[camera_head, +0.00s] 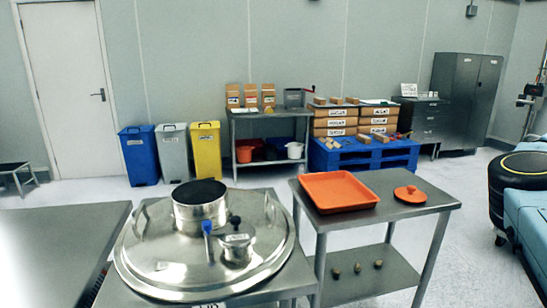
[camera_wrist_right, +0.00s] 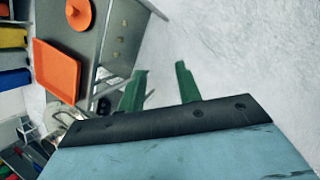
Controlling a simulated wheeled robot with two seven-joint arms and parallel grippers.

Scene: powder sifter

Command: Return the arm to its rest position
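My right gripper (camera_wrist_right: 160,68) shows in the right wrist view. Its two green fingers are apart with nothing between them, over bare pale floor. The orange tray (camera_wrist_right: 56,70) and the orange lid (camera_wrist_right: 79,13) on the steel table are to its left in that view, clear of the fingers. In the head view, teal and black parts at the right edge look like my right arm; its gripper is outside that picture. My left gripper shows in neither view.
A steel sifter (camera_head: 150,262) with an open cylinder (camera_head: 200,211) stands front centre. To its right, a steel table (camera_head: 390,212) bears an orange tray (camera_head: 339,191) and lid (camera_head: 409,195). Bins, a blue pallet (camera_head: 365,158) and cabinets line the wall. Floor right of the table is clear.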

